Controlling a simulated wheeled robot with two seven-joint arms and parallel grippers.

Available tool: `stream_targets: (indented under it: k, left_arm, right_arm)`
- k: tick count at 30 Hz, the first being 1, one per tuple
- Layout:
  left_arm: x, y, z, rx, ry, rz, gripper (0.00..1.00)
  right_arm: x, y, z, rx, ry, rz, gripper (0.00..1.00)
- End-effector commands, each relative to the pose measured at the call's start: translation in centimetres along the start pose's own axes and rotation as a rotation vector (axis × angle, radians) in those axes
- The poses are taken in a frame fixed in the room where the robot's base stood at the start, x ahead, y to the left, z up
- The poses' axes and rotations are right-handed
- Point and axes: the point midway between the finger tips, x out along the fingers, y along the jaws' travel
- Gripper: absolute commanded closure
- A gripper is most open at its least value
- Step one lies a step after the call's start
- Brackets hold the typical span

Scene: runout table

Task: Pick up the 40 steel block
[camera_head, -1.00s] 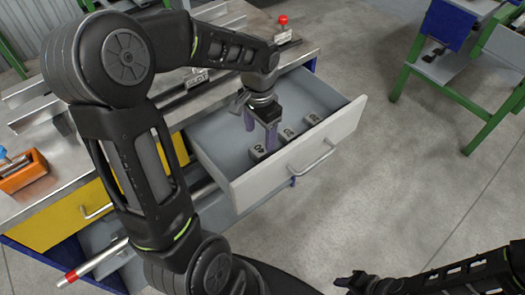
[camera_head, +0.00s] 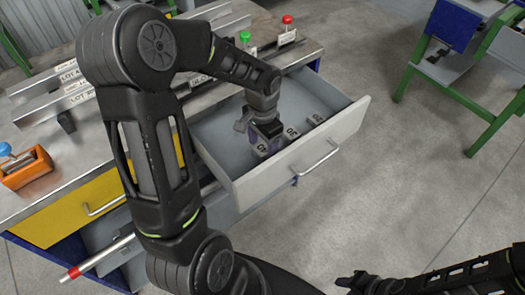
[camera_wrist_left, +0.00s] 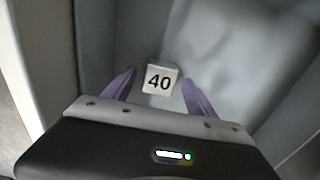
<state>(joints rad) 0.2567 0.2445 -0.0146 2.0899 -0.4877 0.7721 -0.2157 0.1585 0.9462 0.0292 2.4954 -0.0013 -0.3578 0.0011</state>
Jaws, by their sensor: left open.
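The 40 steel block (camera_head: 262,150) is a small grey block in the open drawer, with a white face marked 40. In the left wrist view the 40 block (camera_wrist_left: 159,80) stands between the two purple fingers of my left gripper (camera_wrist_left: 158,79). The fingers are open, with a visible gap on each side of the block. In the head view my left gripper (camera_head: 266,140) is low in the drawer over the 40 block, which it partly hides. My right gripper (camera_head: 352,283) is at the bottom edge, away from the drawer; its jaws are unclear.
Two more marked blocks, (camera_head: 290,133) and (camera_head: 315,120), stand in a row beside the 40 block, near the drawer front (camera_head: 300,160). The drawer floor behind them is clear. An orange box (camera_head: 27,172) and metal rails are on the table top.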

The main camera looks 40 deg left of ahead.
Motion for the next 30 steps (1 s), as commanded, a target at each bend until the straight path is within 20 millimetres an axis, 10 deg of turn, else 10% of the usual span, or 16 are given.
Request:
stream_targets:
  k: [23,30]
  left_arm:
    - [1.9,0.0,0.0,0.001,0.000,0.000,0.34]
    - [1.8,0.0,0.0,0.001,0.000,0.000,0.53]
  right_arm:
    - [0.0,0.0,0.0,0.000,0.000,0.000,0.64]
    - [0.0,0.0,0.0,0.000,0.000,0.000,0.64]
